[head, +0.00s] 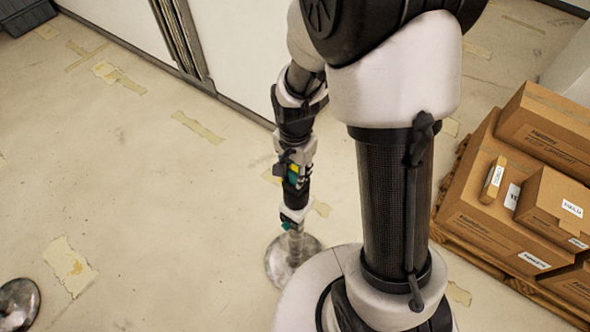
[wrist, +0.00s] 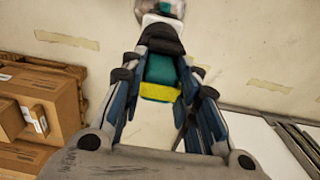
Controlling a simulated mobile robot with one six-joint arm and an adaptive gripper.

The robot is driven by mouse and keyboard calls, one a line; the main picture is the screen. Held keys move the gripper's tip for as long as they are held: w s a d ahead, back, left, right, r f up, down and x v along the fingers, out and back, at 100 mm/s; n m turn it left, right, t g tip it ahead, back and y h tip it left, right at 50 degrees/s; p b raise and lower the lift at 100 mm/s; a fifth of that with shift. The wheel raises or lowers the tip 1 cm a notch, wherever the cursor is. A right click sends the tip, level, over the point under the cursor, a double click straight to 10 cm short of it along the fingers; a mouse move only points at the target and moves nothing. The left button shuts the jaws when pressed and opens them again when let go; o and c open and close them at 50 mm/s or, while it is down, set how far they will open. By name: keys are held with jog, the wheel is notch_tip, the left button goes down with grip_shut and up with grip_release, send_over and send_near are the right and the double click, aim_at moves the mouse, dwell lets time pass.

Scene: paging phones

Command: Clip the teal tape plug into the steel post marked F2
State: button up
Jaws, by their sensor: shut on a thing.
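My gripper (head: 293,172) points down in the head view, left of my column. Its fingers are shut on a teal piece with a yellow band, the teal tape plug (wrist: 162,78), seen between them in the wrist view. A dark part (wrist: 160,40) lies just beyond the plug; I cannot tell whose it is. Directly below stands a steel post (head: 296,246) with a round base and a pale head with teal on it (head: 288,222). Gripper, plug and post look roughly in line. Whether plug and post touch is unclear, and no F2 mark is legible.
Stacked cardboard boxes (head: 530,205) on a pallet stand at the right. Another round metal base (head: 18,302) shows at the lower left edge. A white wall panel (head: 235,45) stands behind my arm.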

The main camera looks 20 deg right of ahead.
jog(key=shift+f, duration=0.25)
jog(key=shift+r, duration=0.2)
dwell(0.3)
jog(key=shift+r+p, duration=0.45)
jog(key=shift+r, duration=0.2)
jog(key=shift+f+b, duration=0.4)
jog(key=shift+f, duration=0.15)
dwell(1.2)
jog(key=shift+r+p, duration=0.5)
jog(key=shift+r, duration=0.1)
jog(key=shift+f+b, duration=0.65)
jog(key=shift+f, duration=0.15)
dwell(0.6)
jog(key=o, duration=0.8)
